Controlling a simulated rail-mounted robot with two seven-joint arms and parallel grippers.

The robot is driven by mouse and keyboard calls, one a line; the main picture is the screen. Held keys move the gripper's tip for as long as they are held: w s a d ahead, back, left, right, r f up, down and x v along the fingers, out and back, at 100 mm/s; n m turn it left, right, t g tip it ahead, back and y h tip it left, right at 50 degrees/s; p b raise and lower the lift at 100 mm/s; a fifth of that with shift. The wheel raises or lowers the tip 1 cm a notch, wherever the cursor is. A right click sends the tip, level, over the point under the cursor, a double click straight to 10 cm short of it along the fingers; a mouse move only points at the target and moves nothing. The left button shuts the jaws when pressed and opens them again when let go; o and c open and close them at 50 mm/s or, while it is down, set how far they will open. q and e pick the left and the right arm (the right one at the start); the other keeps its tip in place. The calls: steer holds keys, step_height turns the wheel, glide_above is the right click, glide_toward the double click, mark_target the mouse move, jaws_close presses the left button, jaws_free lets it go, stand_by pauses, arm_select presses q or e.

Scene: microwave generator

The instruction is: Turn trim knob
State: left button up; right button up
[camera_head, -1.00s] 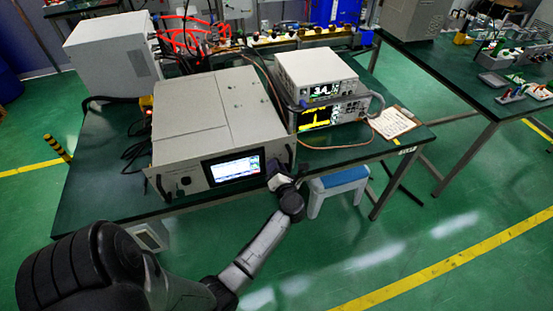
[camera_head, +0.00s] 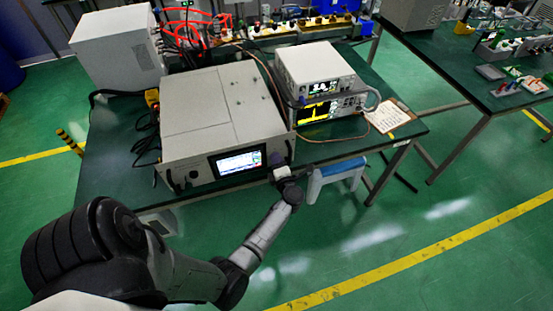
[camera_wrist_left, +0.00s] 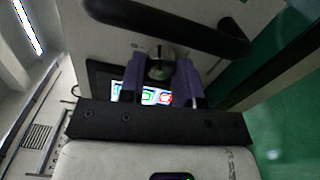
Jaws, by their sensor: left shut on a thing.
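The microwave generator (camera_head: 215,110) is a large pale box with a lit screen (camera_head: 238,162) on its front panel. In the left wrist view the round metallic trim knob (camera_wrist_left: 160,56) sits on the panel between my purple finger pads. My left gripper (camera_head: 278,160) is at the right end of the front panel in the head view. The wrist view shows the gripper (camera_wrist_left: 159,74) shut on the knob, one finger on each side. The knob is hidden behind the gripper in the head view. My right gripper is not in view.
A dark handle (camera_wrist_left: 170,22) stands out from the panel close to the knob. Two stacked instruments (camera_head: 322,80) and a clipboard (camera_head: 388,117) are to the right on the green table. A blue and white stool (camera_head: 337,175) stands below the table edge.

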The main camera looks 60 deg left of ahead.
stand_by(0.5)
arm_select(q)
steer(key=o, duration=0.6)
steer(key=shift+o, duration=0.2)
steer(key=p+v, duration=0.1)
steer(key=v, duration=0.6)
steer(key=shift+d, duration=0.35)
